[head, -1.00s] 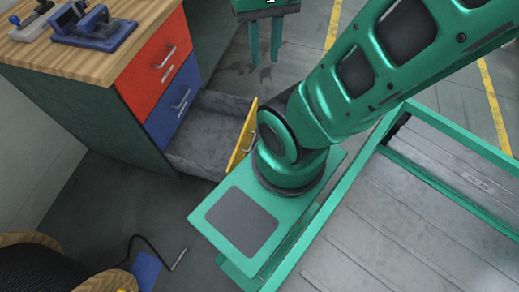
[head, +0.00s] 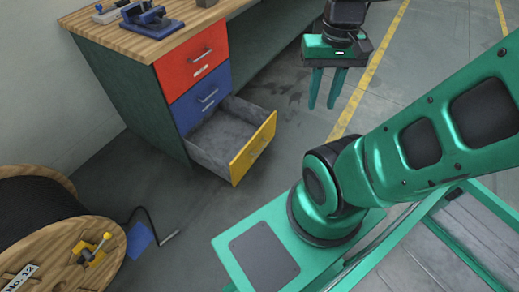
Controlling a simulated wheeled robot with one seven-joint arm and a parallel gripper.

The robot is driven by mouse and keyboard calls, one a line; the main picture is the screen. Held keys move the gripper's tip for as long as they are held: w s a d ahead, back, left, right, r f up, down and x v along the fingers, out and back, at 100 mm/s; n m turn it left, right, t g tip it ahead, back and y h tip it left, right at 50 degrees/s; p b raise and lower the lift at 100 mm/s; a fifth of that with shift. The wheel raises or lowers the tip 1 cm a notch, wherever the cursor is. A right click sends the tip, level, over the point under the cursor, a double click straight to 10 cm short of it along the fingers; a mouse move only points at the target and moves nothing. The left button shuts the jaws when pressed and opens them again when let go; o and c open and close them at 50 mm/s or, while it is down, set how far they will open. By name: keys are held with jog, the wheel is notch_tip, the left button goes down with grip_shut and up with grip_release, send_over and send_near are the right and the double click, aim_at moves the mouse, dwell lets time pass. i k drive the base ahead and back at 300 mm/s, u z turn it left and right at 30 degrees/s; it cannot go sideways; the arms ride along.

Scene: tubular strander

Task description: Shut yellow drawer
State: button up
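The yellow drawer (head: 253,147) is the lowest drawer of the workbench cabinet and stands pulled out. Its grey inside (head: 222,132) shows and looks empty. A metal handle is on its yellow front. My gripper (head: 327,88) hangs with its two green fingers pointing down, to the right of and beyond the drawer, apart from it. The fingers are apart with a gap between them and nothing in it. The red drawer (head: 192,57) and the blue drawer (head: 201,98) above are shut.
The wooden bench top (head: 119,35) carries a blue vise (head: 151,19). The floor in front of the drawer is clear.

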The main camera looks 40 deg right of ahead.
aim_at(227, 141)
jog(key=z, duration=0.3)
jog(key=i, duration=0.9)
jog(key=u, duration=0.95)
jog(key=k, duration=1.2)
jog(key=z, duration=0.9)
jog(key=i, duration=0.55)
jog(key=z, duration=0.05)
